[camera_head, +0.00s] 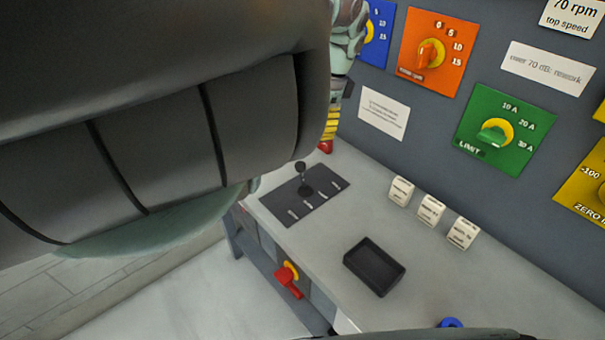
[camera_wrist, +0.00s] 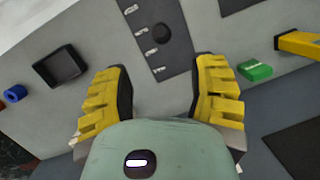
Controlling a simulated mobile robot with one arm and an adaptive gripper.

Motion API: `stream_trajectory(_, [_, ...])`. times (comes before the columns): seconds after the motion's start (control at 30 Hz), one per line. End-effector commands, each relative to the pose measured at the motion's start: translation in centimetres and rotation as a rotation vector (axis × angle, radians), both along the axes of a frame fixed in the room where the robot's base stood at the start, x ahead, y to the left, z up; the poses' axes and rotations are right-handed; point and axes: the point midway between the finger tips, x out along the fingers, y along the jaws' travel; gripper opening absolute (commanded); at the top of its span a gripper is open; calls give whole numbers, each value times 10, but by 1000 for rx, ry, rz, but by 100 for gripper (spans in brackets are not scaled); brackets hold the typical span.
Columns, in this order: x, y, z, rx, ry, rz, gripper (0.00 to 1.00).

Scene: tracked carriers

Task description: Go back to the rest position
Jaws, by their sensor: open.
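My gripper (camera_wrist: 160,66) is open in the wrist view, with its two yellow ribbed fingers apart and nothing between them. Beyond the fingertips is a dark plate (camera_wrist: 148,60) with a round black knob (camera_wrist: 162,33) and white labels. In the head view the same dark plate (camera_head: 322,200) lies on the grey bench, its black-knobbed lever (camera_head: 301,172) standing up. My arm fills the upper left of the head view and hides much of that side. Most of my gripper is hidden there.
The bench (camera_head: 365,218) holds a black tray (camera_head: 374,266), three small labelled blocks (camera_head: 431,210) and a blue ring (camera_head: 450,322). A red handle (camera_head: 287,283) juts from its front. A panel with orange (camera_head: 436,50) and green (camera_head: 508,130) dials rises behind. A green block (camera_wrist: 255,70) lies right in the wrist view.

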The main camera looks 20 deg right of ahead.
Motion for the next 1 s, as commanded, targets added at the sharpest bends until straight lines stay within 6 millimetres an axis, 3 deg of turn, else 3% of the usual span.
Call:
stream_trajectory(0.47, [3,3,0,-4,-1,12,57])
stream_trajectory(0.57, [7,-10,-2,-67,-12,20,57])
stream_trajectory(0.63, [16,-31,-4,-177,-35,43,57])
stream_trajectory(0.77, [49,-87,-1,-505,-122,141,57])
stream_trajectory(0.83, [76,-110,9,-700,-193,228,57])
stream_trajectory(0.93, [119,-123,28,-950,-316,367,57])
stream_trajectory(1.0, [149,-117,39,-1099,-415,471,57])
